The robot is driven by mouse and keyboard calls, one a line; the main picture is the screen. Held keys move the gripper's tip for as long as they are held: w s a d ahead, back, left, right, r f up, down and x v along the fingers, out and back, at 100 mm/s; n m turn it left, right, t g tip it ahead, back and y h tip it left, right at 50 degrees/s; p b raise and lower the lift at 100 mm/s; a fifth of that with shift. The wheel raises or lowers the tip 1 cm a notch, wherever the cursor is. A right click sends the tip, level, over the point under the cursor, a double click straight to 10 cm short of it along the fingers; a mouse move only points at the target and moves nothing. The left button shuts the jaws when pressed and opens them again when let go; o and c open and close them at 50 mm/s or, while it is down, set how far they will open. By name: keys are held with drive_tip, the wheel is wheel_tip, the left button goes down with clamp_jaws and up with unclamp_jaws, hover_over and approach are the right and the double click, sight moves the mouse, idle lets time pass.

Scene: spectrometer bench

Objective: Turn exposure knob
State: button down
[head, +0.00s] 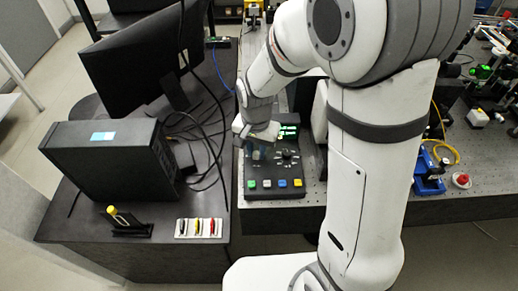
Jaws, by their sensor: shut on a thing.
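A black control box (272,168) stands on the bench edge in the head view. It has a lit green display (289,131), a small dark knob (287,155) on its right side and a row of coloured buttons along its front. My gripper (257,151) reaches down over the left part of the panel, left of that dark knob. It is shut on a knob there, which I take for the exposure knob. The gripper hides most of that knob, and its pointer and marks are too small to read.
A monitor (131,60) and a black computer (108,160) with loose cables stand left of the box. A rack of coloured items (198,228) lies in front. Optics parts, including a blue mount (429,180), crowd the right of the bench.

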drive_tip(key=m+b, duration=0.1)
drive_tip(key=m, duration=0.3)
drive_tip(key=shift+s+f, duration=0.1)
drive_tip(key=shift+s, duration=0.05)
drive_tip(key=shift+m+b, duration=0.55)
drive_tip(key=shift+m, duration=1.25)
drive_tip(key=c, duration=1.3)
unclamp_jaws()
drive_tip(key=shift+r, duration=0.25)
